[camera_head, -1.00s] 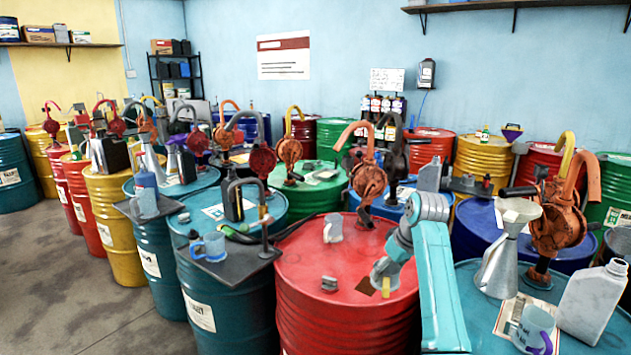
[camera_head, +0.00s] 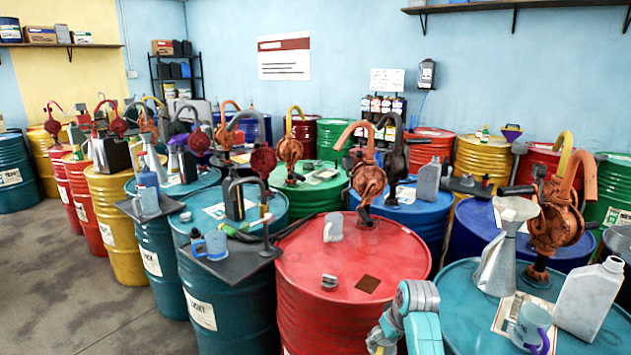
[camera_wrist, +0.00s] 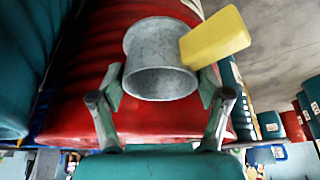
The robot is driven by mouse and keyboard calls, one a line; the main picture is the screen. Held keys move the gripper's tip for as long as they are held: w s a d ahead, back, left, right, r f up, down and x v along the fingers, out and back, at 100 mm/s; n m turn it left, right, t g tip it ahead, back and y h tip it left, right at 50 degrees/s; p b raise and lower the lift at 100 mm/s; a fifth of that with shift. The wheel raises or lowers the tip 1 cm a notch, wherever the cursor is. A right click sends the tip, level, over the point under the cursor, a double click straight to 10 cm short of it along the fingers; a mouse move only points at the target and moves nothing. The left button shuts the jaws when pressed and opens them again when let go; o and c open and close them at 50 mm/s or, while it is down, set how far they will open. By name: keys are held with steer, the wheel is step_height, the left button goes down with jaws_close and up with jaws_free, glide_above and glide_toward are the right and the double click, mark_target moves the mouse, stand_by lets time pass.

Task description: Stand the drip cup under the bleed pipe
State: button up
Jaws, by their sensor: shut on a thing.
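A grey metal cup (camera_wrist: 160,70) with a yellow handle (camera_wrist: 215,48) is between the fingers of my gripper (camera_wrist: 162,90), which is shut on it. Its open rim faces the wrist camera. In the head view my gripper (camera_head: 381,340) is low at the bottom edge, in front of the red drum (camera_head: 345,255); the cup is mostly hidden there. A thin bent grey pipe (camera_head: 266,225), perhaps the bleed pipe, stands on a dark tray (camera_head: 238,266) on a teal drum, left of the red drum. My gripper is well to the right of it.
The red drum top carries a grey cup-like piece (camera_head: 333,229), a small metal fitting (camera_head: 329,281) and a brown square (camera_head: 367,283). A funnel (camera_head: 500,250) and pale jug (camera_head: 590,300) stand at right.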

steer(key=s+f+m+h, duration=0.1)
steer(key=s+f+m, duration=0.2)
steer(key=s+f, duration=1.8)
steer(key=shift+s+f+m+h, duration=0.15)
steer(key=shift+s+m+h, duration=0.2)
steer(key=shift+s, duration=0.55)
steer(key=shift+s, duration=0.1)
